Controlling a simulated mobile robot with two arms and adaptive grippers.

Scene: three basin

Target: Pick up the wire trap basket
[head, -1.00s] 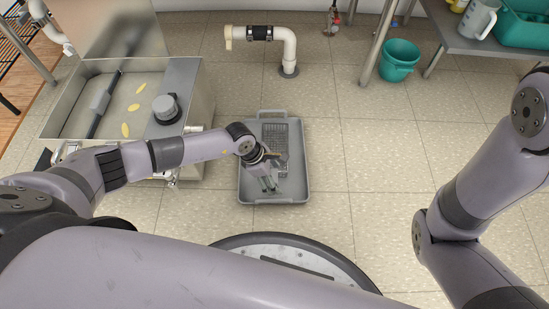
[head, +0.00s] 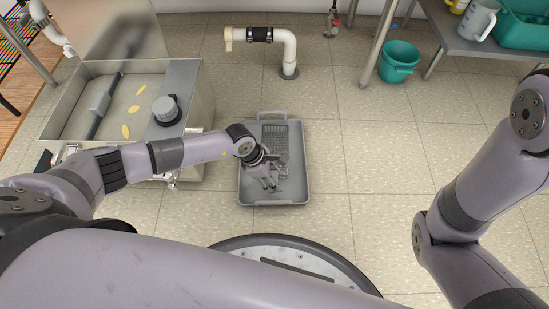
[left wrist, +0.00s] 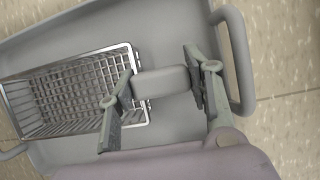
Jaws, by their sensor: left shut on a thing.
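The wire trap basket (head: 275,134) is a grey metal mesh basket lying in a grey tray (head: 247,190) on the floor. In the left wrist view the basket (left wrist: 65,92) lies at the left, with a grey block-like grip (left wrist: 160,82) at its right end. My left gripper (head: 270,187) is low over the near part of the tray. In the left wrist view its fingers (left wrist: 158,92) stand on both sides of the grip and are shut on it. The gripper hides part of the basket's near end in the head view. My right gripper is out of view.
A metal basin (head: 190,85) with yellow pieces inside stands left of the tray. A white pipe (head: 290,50) rises from the floor behind it. A teal bucket (head: 399,62) and a metal table (head: 465,42) are at the back right. Floor right of the tray is clear.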

